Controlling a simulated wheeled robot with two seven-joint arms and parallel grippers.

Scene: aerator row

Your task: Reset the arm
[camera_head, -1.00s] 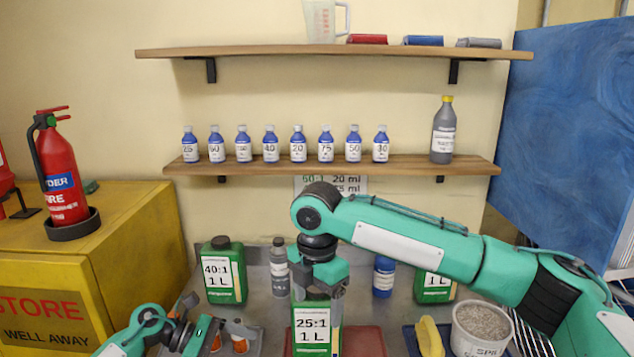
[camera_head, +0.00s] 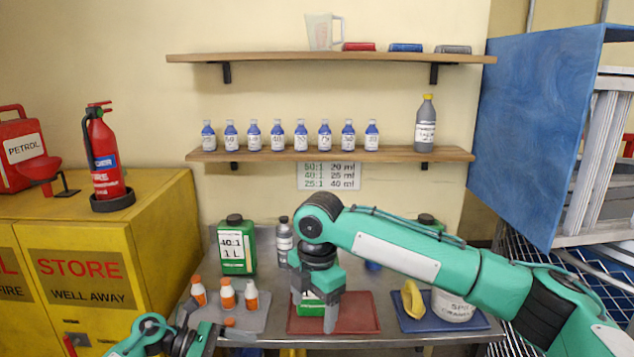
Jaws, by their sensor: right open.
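My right arm reaches in from the right and bends down at the wrist. My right gripper (camera_head: 314,310) points down over the red tray (camera_head: 362,314), its two fingers apart. A green thing (camera_head: 312,297) shows between and behind the fingers. It is mostly hidden, and I cannot tell whether the fingers touch it. My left gripper (camera_head: 212,336) is low at the left, by the front edge of the grey tray. Its jaws are too small and overlapped to read.
A green 40:1 jug (camera_head: 236,246) and a grey bottle (camera_head: 284,242) stand behind. A blue tray (camera_head: 455,324) holds a yellow thing (camera_head: 412,299) and a tub (camera_head: 452,306). Shelves hang above.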

